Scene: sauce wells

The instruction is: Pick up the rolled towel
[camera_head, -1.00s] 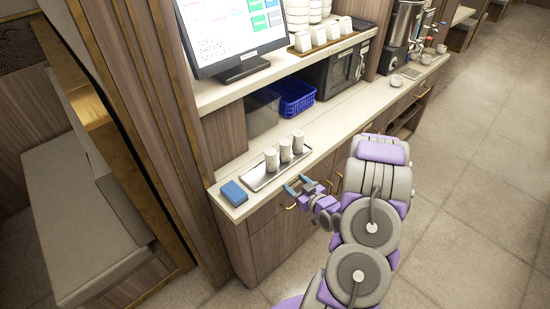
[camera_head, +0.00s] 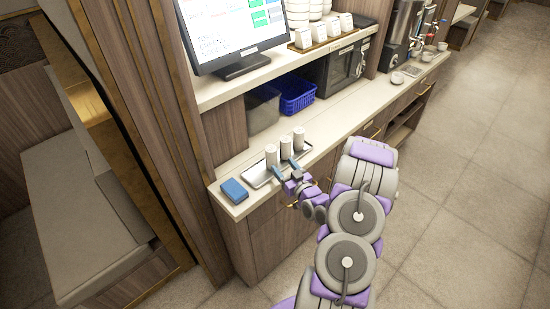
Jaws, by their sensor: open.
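Nothing shows between the fingers.
A blue sponge-like block (camera_head: 234,190) lies left of the tray. A blue basket (camera_head: 297,95) and a dark bin (camera_head: 262,108) stand behind. A monitor (camera_head: 238,35) sits on the shelf above. The counter (camera_head: 340,122) to the right of the tray is clear.

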